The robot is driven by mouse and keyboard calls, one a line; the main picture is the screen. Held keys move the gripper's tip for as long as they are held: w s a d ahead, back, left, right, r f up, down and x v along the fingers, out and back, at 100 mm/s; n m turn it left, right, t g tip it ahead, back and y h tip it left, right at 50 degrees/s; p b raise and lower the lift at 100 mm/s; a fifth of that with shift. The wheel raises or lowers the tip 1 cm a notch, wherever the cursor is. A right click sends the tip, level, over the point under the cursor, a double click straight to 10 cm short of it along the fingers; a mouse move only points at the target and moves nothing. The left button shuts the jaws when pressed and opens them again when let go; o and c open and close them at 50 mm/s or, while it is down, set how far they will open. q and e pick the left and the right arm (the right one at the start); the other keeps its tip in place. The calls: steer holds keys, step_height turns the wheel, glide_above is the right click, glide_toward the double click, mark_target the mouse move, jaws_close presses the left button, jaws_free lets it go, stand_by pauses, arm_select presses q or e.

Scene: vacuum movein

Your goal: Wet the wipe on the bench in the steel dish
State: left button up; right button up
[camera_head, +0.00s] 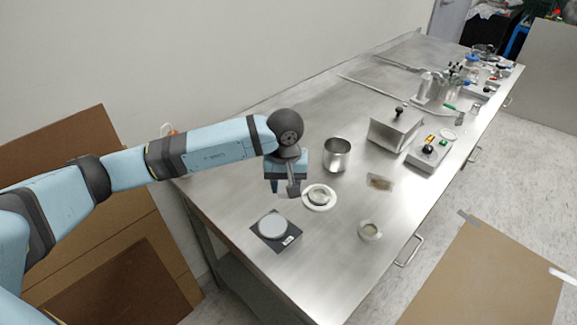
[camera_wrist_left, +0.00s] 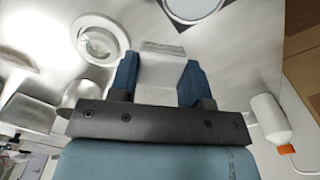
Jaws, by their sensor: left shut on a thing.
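My left gripper (camera_head: 284,190) is over the bench (camera_head: 320,245), just left of a round shallow dish with a pale wide rim (camera_head: 308,201). In the left wrist view, my left gripper (camera_wrist_left: 160,80) is shut on a white, flat, folded-looking wipe (camera_wrist_left: 161,72), which spans between its blue fingers. The dish also shows in the left wrist view (camera_wrist_left: 82,27), ahead and to the left of the fingers, apart from the wipe. I cannot tell how high the wipe is above the bench. In the head view the wipe is mostly hidden by the gripper. My right gripper is not in view.
A dark plate with a grey disc (camera_head: 272,226) lies in front. A steel beaker (camera_head: 337,158) stands behind the dish. A small round dish (camera_head: 370,231) is near the right edge. A steel box (camera_head: 393,134) and a control box (camera_head: 428,152) stand farther back.

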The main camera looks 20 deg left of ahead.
mark_target(273, 225)
arm_select(q)
steer(key=s+n+p, duration=0.3)
steer(key=n+p, duration=0.1)
steer(key=n, duration=0.1)
steer(key=s+n+p, duration=0.1)
steer(key=s+n, duration=0.1)
steer(key=n, duration=0.1)
steer(key=shift+s+a+p, duration=0.35)
steer(key=shift+p, duration=0.05)
steer(key=shift+a+f+n, duration=0.15)
steer(key=shift+f+n, duration=0.15)
steer(key=shift+n, duration=0.1)
steer(key=shift+f+b, duration=0.6)
steer(key=shift+f, duration=0.35)
steer(key=shift+f+b, duration=0.8)
steer(key=shift+f, duration=1.05)
steer(key=shift+f+b, duration=0.5)
steer(key=shift+f, duration=0.05)
steer(key=shift+s+f, duration=0.1)
